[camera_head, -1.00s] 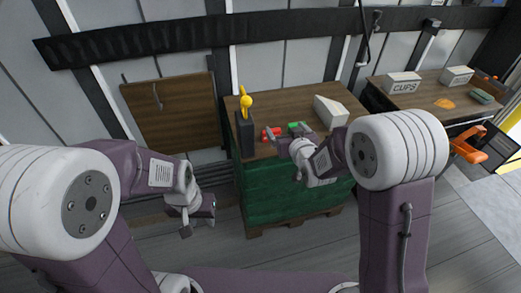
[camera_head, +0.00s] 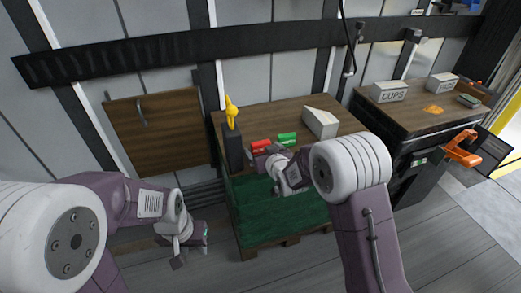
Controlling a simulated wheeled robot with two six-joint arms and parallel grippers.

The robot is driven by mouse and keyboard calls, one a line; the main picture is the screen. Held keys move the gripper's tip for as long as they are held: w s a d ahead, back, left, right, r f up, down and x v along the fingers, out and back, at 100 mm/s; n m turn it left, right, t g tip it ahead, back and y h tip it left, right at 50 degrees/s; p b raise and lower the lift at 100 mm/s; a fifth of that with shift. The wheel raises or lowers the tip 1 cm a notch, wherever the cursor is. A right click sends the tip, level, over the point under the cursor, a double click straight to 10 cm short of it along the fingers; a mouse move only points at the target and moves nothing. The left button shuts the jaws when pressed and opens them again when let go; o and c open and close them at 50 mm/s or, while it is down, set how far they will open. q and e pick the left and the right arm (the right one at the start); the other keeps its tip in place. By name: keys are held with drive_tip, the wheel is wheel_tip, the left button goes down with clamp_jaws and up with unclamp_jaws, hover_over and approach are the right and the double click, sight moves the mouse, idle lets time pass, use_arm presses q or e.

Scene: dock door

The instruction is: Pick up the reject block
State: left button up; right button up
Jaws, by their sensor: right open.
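A red block (camera_head: 261,146) and a green block (camera_head: 287,139) lie side by side on the wooden top of the green-sided bench (camera_head: 262,226). No label on either is readable, so I cannot tell by marking which is the reject block. My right gripper (camera_head: 268,158) is open at the near side of the blocks, closest to the red one. Its fingers are small and partly hidden by its own body, and I cannot tell whether they touch the red block. My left gripper (camera_head: 190,250) hangs left of the bench, open and empty.
A black holder (camera_head: 233,152) with a yellow object (camera_head: 231,112) stands left of the blocks. A white wedge-shaped box (camera_head: 320,122) stands to their right. A second bench (camera_head: 420,112) at right carries a CLIPS box (camera_head: 389,92). A wooden panel (camera_head: 160,135) is behind at left.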

sight(262, 149)
drive_tip(key=x, duration=0.3)
drive_tip(key=shift+f, duration=0.15)
drive_tip(key=shift+s, duration=0.15)
drive_tip(key=shift+c, duration=0.6)
drive_tip(key=c, duration=1.3)
